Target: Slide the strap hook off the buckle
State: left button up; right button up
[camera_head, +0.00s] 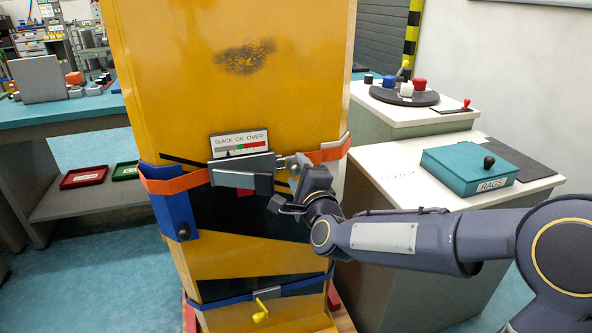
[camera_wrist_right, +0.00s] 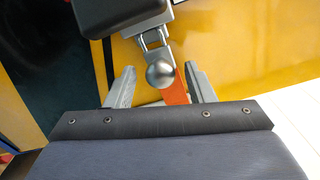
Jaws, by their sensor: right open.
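An orange strap (camera_head: 178,183) runs around a tall yellow cabinet. A grey metal buckle (camera_head: 240,165) sits on the strap under a gauge reading slack, ok, over. In the right wrist view the buckle's dark body (camera_wrist_right: 115,12) is at the top, and a metal link (camera_wrist_right: 153,38) leads from it to a silver ball-ended hook piece (camera_wrist_right: 160,75). The orange strap (camera_wrist_right: 177,90) shows behind the ball. My right gripper (camera_wrist_right: 161,86) is open, with one finger either side of the ball and a gap on both sides. In the head view my gripper (camera_head: 288,190) partly hides the hook.
A blue strap (camera_head: 235,299) with a yellow crank (camera_head: 261,310) crosses the cabinet lower down. A grey counter at right bears a teal rags box (camera_head: 470,170). Behind it, a round dark tray (camera_head: 404,96) holds coloured knobs. Red and green trays (camera_head: 84,177) lie on a low shelf at left.

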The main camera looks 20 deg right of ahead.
jog(key=shift+w, duration=0.95)
jog(key=shift+c, duration=0.4)
